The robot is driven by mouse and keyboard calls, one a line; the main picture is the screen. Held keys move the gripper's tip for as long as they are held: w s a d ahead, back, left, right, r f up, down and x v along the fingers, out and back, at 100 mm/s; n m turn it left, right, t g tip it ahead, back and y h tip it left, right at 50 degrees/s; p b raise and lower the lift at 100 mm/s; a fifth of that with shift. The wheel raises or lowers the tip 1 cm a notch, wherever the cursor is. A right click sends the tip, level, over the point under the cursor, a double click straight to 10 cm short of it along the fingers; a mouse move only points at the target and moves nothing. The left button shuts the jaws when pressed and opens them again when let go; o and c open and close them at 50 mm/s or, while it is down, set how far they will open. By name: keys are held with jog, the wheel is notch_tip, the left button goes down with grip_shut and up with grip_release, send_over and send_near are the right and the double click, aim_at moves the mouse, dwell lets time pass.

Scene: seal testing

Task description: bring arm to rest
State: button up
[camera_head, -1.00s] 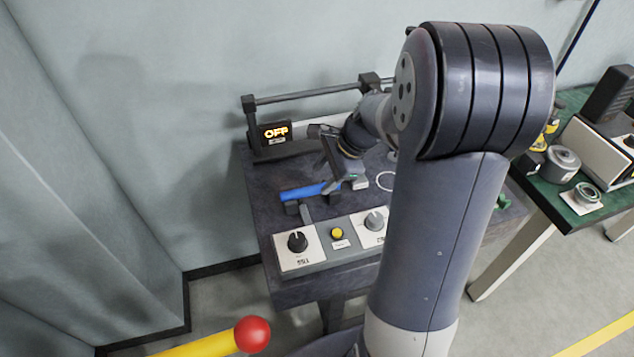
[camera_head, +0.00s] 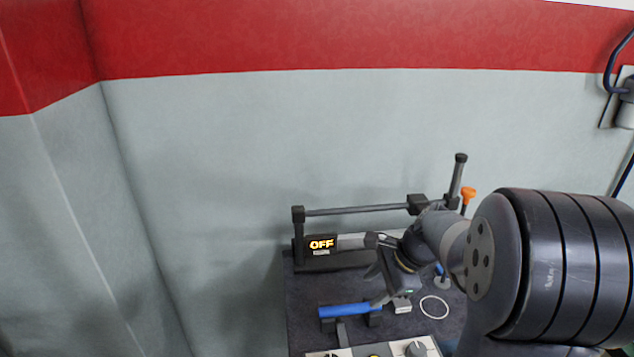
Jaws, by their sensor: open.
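My gripper (camera_head: 388,298) hangs over the dark bench top, right of the blue bar; its jaws are open and I see nothing held between them. My arm comes in from the right, and its large dark joint covers the bench's right side. The blue bar (camera_head: 344,310) lies on a dark holder (camera_head: 341,328) on the bench. A display reading OFF (camera_head: 321,244) stands at the rear left of the bench.
A horizontal rail (camera_head: 360,209) runs along the back of the bench, with an orange-topped part (camera_head: 468,194) near its right end. A white ring (camera_head: 434,307) lies on the bench. A control panel (camera_head: 330,353) shows at the bottom edge. The grey wall (camera_head: 220,180) is close behind.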

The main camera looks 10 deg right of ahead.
aim_at(352, 306)
jog(key=x, duration=0.9)
jog(key=shift+r+p, duration=0.3)
jog(key=shift+r, duration=0.15)
